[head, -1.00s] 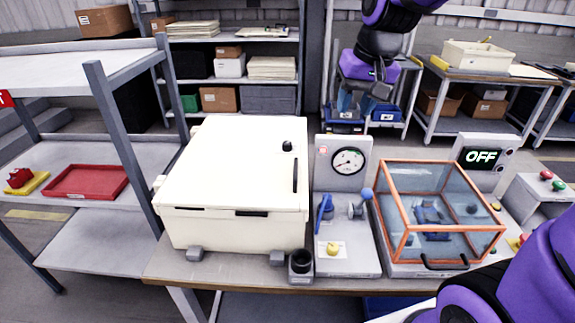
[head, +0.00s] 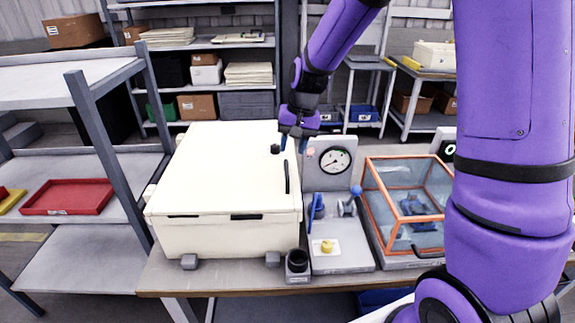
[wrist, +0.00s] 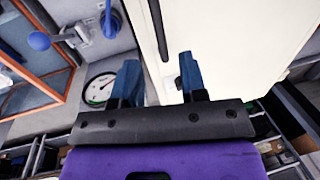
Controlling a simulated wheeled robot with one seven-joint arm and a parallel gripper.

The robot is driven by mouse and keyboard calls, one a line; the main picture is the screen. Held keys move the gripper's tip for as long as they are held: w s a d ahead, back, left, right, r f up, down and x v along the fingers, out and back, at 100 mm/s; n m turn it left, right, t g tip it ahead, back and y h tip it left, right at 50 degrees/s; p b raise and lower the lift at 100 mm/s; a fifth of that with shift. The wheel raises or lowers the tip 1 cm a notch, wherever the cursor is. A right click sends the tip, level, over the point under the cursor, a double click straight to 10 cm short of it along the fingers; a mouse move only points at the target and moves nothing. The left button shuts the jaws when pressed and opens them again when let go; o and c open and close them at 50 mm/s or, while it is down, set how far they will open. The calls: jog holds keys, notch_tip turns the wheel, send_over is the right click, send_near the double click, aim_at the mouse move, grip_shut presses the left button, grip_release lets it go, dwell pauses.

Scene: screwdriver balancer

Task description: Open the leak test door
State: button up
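A cream-white box (head: 225,160) with a wide flat lid stands on the bench at the left. A long black handle (head: 287,178) runs along the right edge of its lid, with a black knob (head: 275,149) nearby. A clear case (head: 405,200) with an orange frame stands further right, its lid shut and partly hidden by my arm. My gripper (head: 293,142) is open above the box's far right edge. In the wrist view, the two blue fingers (wrist: 160,78) are apart and empty. The black handle (wrist: 158,30) lies ahead of the gap between them.
A grey panel with a round gauge (head: 335,160), blue levers and a yellow knob (head: 327,246) stands between box and case. A black cup holder (head: 298,262) sits at the bench front. A shelf rack with a red tray (head: 67,196) is at the left.

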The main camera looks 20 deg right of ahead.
aim_at(287, 169)
jog(key=f, duration=0.4)
jog(key=a+f, duration=0.1)
jog(key=f, duration=0.1)
jog(key=shift+w+a+f, duration=0.1)
jog(key=shift+w+f, duration=0.05)
jog(key=shift+f, duration=0.05)
grip_shut()
